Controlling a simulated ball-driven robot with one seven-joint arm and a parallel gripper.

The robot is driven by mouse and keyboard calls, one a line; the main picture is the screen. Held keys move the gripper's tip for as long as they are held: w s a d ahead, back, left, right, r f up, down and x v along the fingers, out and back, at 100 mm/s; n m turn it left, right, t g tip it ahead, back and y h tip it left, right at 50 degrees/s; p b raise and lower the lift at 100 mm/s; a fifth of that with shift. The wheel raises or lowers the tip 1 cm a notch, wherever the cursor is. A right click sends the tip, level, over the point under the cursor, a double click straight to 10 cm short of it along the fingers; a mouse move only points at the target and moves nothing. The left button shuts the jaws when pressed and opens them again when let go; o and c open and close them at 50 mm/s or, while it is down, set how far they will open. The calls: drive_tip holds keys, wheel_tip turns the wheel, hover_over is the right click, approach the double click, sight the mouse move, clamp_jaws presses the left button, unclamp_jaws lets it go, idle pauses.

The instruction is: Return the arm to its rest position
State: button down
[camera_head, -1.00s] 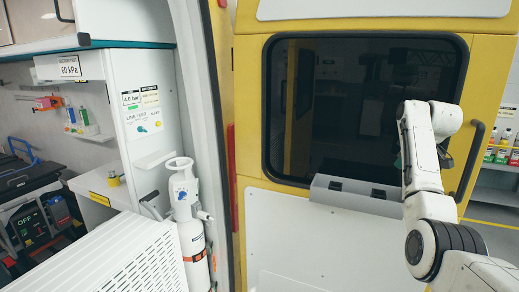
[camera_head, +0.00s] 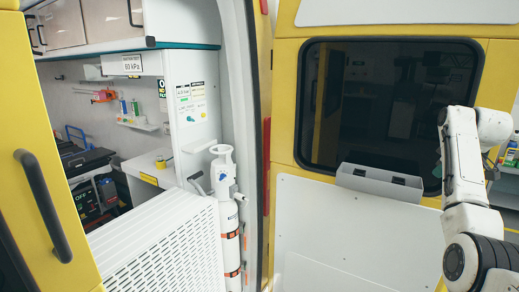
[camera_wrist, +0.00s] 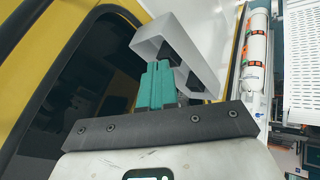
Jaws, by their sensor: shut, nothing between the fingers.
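My arm (camera_head: 462,160) is white with black joint rings and stands bent upward at the right edge of the head view. It is in front of the yellow door with the dark window. My gripper (camera_wrist: 159,68) shows in the wrist view as two green fingers, shut together with nothing between them. From that view the fingers point toward a grey bracket, and I cannot tell whether they touch it.
The grey bracket (camera_head: 379,184) sits on the door below the dark window (camera_head: 390,105). A white cylinder (camera_head: 228,225) stands at the door frame, beside a white perforated ramp panel (camera_head: 160,245). A yellow door with a black handle (camera_head: 43,205) is at the left edge. Shelves show inside the vehicle.

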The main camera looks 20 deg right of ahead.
drive_tip(key=s+a+f+m+g+y, duration=0.1)
drive_tip(key=s+a+f+g+y, duration=0.15)
drive_tip(key=a+f, duration=2.5)
drive_tip(key=s+a+f+m+g+y, duration=0.1)
drive_tip(key=s+a+f, duration=0.4)
drive_tip(key=s+a, duration=0.4)
drive_tip(key=s+a+f+g, duration=0.1)
drive_tip(key=s+a+f, duration=0.3)
drive_tip(key=s+a, duration=0.95)
drive_tip(key=s, duration=0.5)
drive_tip(key=shift+s+a+y, duration=0.35)
drive_tip(key=shift+g, duration=0.25)
